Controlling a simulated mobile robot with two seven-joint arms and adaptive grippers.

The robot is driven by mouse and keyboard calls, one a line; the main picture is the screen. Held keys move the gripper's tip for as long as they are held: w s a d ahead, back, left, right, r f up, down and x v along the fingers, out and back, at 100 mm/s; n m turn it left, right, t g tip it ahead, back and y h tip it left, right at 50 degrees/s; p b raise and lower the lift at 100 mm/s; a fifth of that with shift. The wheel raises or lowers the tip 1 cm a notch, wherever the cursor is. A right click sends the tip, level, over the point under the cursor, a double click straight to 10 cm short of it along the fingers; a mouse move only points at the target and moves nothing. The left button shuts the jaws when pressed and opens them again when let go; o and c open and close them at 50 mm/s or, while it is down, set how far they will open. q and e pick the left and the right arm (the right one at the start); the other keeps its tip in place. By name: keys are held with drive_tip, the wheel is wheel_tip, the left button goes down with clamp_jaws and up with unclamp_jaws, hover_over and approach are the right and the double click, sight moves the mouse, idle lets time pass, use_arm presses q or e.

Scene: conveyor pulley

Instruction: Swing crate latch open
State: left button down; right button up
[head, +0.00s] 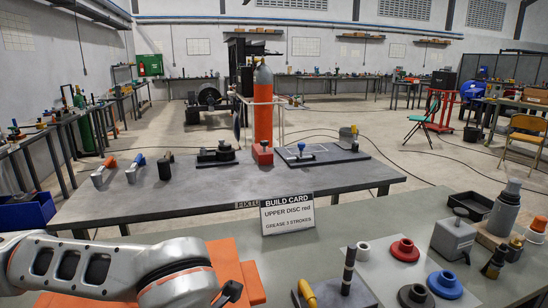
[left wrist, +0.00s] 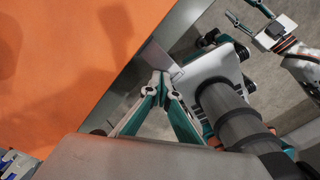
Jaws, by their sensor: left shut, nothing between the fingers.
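An orange crate (head: 232,258) shows at the bottom left of the head view, partly covered by my left arm. In the left wrist view a flat orange face of the crate (left wrist: 60,65) fills the left side. My left gripper (left wrist: 161,78) is shut and empty, its fingertips just right of the orange face's edge. I cannot tell whether they touch anything. I cannot make out the latch clearly in either view. My right gripper (left wrist: 250,14) shows at the top right of the left wrist view, its fingers apart and empty, away from the crate.
A build card (head: 287,214) stands behind the crate on the near bench (head: 330,225). To the right are a red disc (head: 405,250), a blue disc (head: 444,284), a grey block (head: 453,238) and a bottle (head: 505,208). A yellow-handled tool (head: 307,293) lies right of my arm.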

use_arm(q)
drive_tip(key=shift+r+p, duration=1.5)
drive_tip(key=shift+r, duration=1.55)
wheel_tip(320, 180, up, 2)
drive_tip(key=shift+p, duration=0.45)
use_arm(e)
wheel_tip(320, 180, up, 6)
drive_tip(key=w, duration=0.2)
drive_tip(key=shift+f+t, duration=0.2)
drive_tip(key=shift+t, duration=0.2)
